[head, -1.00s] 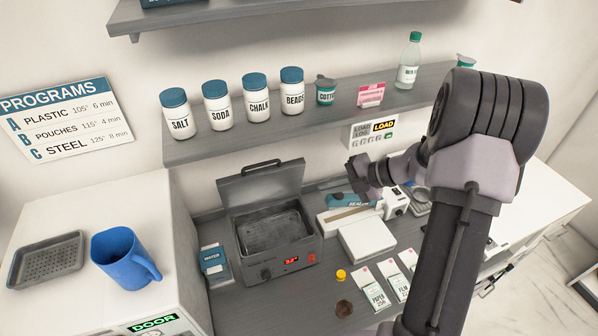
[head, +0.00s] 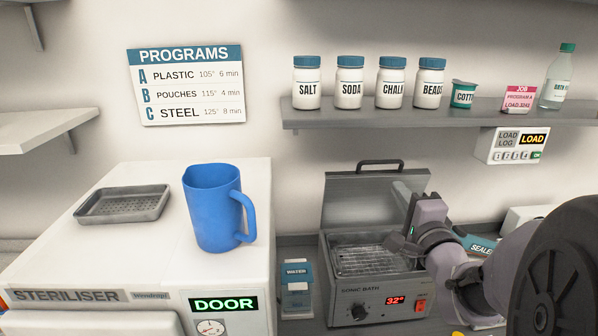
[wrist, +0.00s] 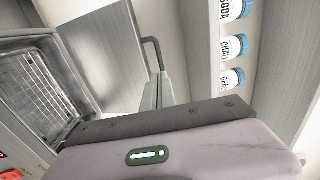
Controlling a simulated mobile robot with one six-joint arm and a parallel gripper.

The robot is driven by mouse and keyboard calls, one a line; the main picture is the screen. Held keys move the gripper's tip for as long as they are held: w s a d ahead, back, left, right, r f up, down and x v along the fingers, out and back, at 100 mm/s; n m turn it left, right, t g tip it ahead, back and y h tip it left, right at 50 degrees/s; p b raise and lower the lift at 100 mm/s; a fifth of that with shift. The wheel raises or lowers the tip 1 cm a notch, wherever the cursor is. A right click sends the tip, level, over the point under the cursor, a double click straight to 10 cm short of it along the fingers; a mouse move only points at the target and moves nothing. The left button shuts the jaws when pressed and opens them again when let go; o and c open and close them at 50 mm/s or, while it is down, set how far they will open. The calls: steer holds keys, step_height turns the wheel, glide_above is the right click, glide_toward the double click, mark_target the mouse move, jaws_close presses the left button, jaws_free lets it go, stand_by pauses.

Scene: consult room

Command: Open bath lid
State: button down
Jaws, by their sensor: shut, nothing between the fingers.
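The sonic bath (head: 375,285) is a grey metal box on the counter with a wire basket inside and a red display reading 32. Its flat grey lid (head: 362,200) stands raised at the back edge, with a dark handle (head: 380,163) on top. My gripper (head: 407,236) is shut and empty at the bath's right side, overlapping the lid's right part in the head view; contact cannot be told. In the wrist view the closed fingers (wrist: 158,92) show beside the raised lid (wrist: 104,45) and its handle (wrist: 152,52), with the basket (wrist: 42,95) at left.
A steriliser (head: 130,255) stands left, carrying a blue jug (head: 211,210) and a grey tray (head: 122,204). A water box (head: 296,288) sits just left of the bath. A shelf (head: 400,120) with several jars runs above. A sealer (head: 482,246) lies behind my arm.

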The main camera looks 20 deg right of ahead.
steer(key=x, duration=0.9)
steer(key=shift+w, duration=0.35)
steer(key=shift+d, duration=0.15)
step_height(320, 180, up, 3)
steer(key=g+p, duration=0.2)
steer(key=p, duration=0.6)
glide_above(377, 173)
steer(key=shift+f, duration=0.15)
steer(key=shift+g+y, duration=0.3)
steer(key=p+x, duration=0.2)
steer(key=x, duration=0.2)
steer(key=shift+w+d+f, duration=0.15)
steer(key=shift+w+f, duration=0.05)
steer(key=shift+f, duration=0.05)
